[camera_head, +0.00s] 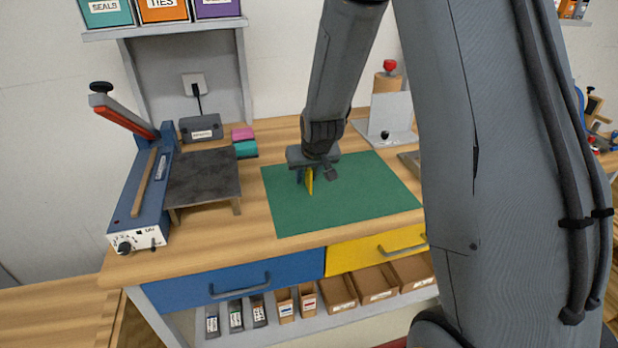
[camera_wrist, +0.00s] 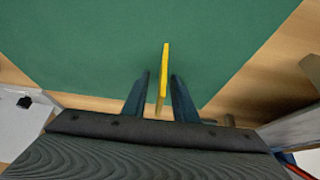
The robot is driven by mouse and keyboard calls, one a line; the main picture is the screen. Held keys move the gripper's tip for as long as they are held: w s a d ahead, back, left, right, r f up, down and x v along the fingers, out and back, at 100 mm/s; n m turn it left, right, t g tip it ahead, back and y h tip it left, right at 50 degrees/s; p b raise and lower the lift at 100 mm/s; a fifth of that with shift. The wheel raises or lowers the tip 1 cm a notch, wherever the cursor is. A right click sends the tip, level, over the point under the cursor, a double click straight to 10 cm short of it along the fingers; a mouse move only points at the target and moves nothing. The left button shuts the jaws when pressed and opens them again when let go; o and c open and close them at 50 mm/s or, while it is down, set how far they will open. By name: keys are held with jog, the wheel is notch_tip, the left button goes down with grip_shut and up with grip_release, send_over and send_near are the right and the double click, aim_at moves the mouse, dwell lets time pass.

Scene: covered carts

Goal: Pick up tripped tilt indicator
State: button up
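A thin yellow piece (camera_head: 310,182), which I take to be the tilt indicator, is at the green mat (camera_head: 350,208) on the workbench. In the wrist view the yellow piece (camera_wrist: 163,75) is seen edge-on between my gripper's two dark fingers (camera_wrist: 161,76). A narrow gap shows on its left side, and the right finger is very close to it. My gripper (camera_head: 314,176) points down over the mat in the head view. The face of the yellow piece and any marking on it are hidden. I cannot tell whether it touches the mat.
A blue heat sealer (camera_head: 143,204) and a dark-topped stand (camera_head: 203,178) are left of the mat. Pink and teal blocks (camera_head: 245,149) lie at the back. The mat's front is clear.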

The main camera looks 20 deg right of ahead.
jog(key=shift+c, duration=0.5)
grip_shut()
jog(key=shift+r, duration=0.15)
